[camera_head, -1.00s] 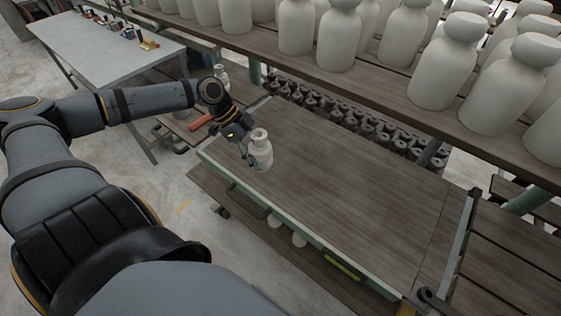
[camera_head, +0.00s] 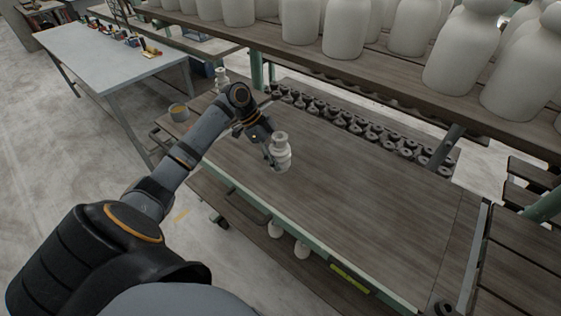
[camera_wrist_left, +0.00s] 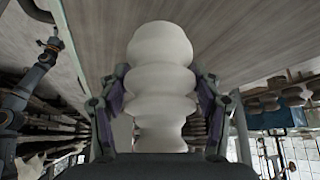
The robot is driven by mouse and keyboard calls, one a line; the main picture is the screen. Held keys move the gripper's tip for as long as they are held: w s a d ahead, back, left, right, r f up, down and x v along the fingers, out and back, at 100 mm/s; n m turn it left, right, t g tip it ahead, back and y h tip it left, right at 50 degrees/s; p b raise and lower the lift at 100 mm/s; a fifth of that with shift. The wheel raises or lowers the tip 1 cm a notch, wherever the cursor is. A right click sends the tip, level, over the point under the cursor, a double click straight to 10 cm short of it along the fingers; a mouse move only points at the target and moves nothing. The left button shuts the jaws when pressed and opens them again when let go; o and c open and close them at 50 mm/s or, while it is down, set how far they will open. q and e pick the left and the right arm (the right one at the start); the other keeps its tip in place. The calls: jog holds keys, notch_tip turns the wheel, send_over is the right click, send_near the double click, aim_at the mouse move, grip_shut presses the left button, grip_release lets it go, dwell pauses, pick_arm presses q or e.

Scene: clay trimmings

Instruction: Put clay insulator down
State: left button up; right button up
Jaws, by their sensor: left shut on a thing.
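The clay insulator (camera_head: 281,152) is a pale, ribbed, bottle-like piece. My left gripper (camera_head: 271,155) is shut on it and holds it roughly upright over the left part of the wooden tabletop (camera_head: 350,195). I cannot tell whether its base touches the wood. In the left wrist view the insulator (camera_wrist_left: 160,85) fills the middle, between the two fingers of the left gripper (camera_wrist_left: 160,105), with the wood grain beyond its end.
Large white clay pieces (camera_head: 345,28) stand on a shelf (camera_head: 400,75) above the back edge. Rows of small dark pieces (camera_head: 350,118) lie behind the tabletop. Another pale insulator (camera_head: 221,78) stands at the far left end. The tabletop's middle and right are clear.

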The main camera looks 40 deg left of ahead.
aim_at(280, 162)
pick_arm(q)
jog(key=shift+w+d+f, duration=0.1)
jog(key=shift+f, duration=0.05)
notch_tip(280, 162, down, 2)
jog(key=shift+f+p, duration=0.25)
jog(key=shift+p, duration=0.4)
jog(key=shift+w+f, duration=0.1)
jog(key=shift+f, duration=0.25)
jog(key=shift+f, duration=0.1)
jog(key=o, duration=1.7)
